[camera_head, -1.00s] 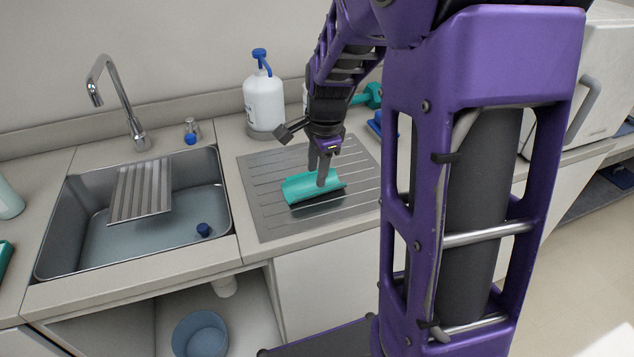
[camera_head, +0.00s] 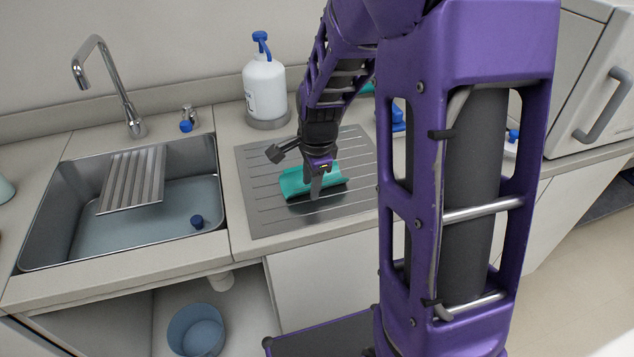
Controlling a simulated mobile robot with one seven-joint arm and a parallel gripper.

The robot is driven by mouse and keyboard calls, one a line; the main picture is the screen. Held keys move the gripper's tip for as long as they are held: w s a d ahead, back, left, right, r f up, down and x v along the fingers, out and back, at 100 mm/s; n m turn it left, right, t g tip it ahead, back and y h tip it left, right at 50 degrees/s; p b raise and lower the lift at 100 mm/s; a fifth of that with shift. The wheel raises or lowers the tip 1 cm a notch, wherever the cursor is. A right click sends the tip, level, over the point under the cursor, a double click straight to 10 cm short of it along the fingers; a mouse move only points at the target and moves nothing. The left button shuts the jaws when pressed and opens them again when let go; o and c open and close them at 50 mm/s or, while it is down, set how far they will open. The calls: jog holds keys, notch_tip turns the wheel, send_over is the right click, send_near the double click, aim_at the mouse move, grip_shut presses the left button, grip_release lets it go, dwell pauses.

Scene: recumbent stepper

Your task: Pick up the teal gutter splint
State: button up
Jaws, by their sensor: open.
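The teal gutter splint (camera_head: 293,184) lies on the grooved metal drainboard (camera_head: 262,215) to the right of the sink, a curved teal piece with a dark shadow along its near side. My gripper (camera_head: 313,190) points down over the splint's middle, with the fingers overlapping it in the picture. The fingers are open. One finger shows in front of the splint; the other is mostly hidden, so I cannot tell if they touch it.
A sink (camera_head: 60,240) with a ribbed metal tray (camera_head: 132,180) and a blue stopper is at left. A white pump bottle (camera_head: 265,88) stands behind the drainboard. Blue items (camera_head: 398,118) sit behind my arm. A blue bucket (camera_head: 196,331) is below the counter.

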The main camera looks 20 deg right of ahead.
jog(key=shift+f, duration=0.35)
jog(key=shift+r, duration=0.1)
grip_shut()
